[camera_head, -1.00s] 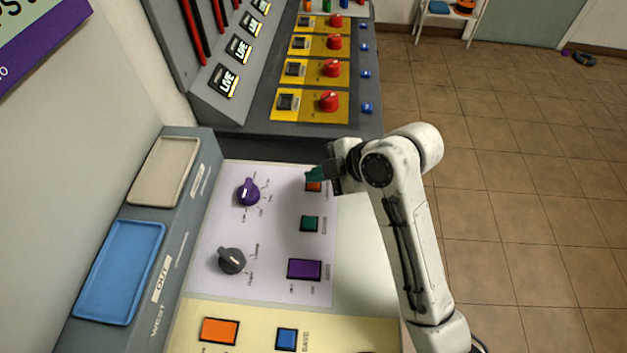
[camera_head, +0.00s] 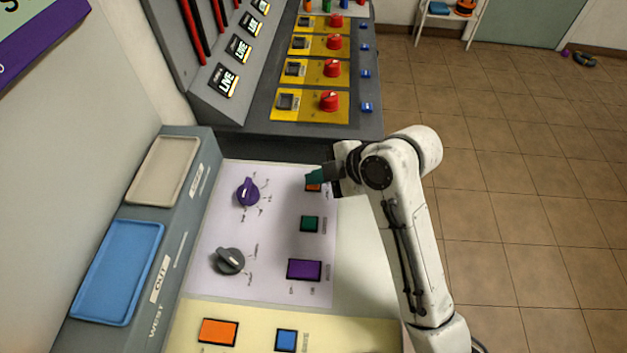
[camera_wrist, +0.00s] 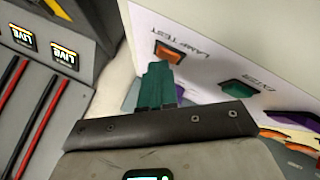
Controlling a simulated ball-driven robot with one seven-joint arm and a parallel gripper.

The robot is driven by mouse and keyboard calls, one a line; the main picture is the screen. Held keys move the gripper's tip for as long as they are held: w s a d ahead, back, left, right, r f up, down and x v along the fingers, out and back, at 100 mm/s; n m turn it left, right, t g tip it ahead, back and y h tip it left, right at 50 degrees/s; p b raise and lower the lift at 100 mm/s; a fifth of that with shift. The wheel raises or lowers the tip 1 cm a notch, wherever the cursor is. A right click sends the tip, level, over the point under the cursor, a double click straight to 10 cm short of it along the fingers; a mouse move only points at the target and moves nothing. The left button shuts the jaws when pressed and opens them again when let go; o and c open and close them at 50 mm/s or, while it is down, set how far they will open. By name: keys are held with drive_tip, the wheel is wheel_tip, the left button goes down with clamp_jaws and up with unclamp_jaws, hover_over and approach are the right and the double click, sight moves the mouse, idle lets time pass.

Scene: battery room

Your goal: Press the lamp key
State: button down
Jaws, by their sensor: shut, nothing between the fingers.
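The lamp key is an orange square key (camera_wrist: 168,52) with the words "LAMP TEST" beside it in the wrist view. In the head view the same orange key (camera_head: 313,188) shows only in part at the top right of the white panel (camera_head: 215,275), because my gripper covers some of it. My gripper (camera_head: 311,178) is shut and empty, its teal fingertips just over the key's far side. In the wrist view the shut teal fingers (camera_wrist: 157,76) end just short of the key in the picture. I cannot tell whether they touch it.
A green key (camera_head: 310,224) and a purple key (camera_head: 304,270) sit below on the same panel. A purple knob (camera_head: 248,192) and a grey knob (camera_head: 230,261) stand to the left. A grey console with red knobs (camera_head: 330,101) stands behind.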

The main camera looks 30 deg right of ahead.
sight(319, 186)
drive_tip(key=shift+r+p, duration=0.8)
wheel_tip(319, 186, up, 5)
drive_tip(key=p, duration=0.4)
drive_tip(key=shift+r, duration=0.1)
drive_tip(key=shift+s, duration=0.1)
idle(0.9)
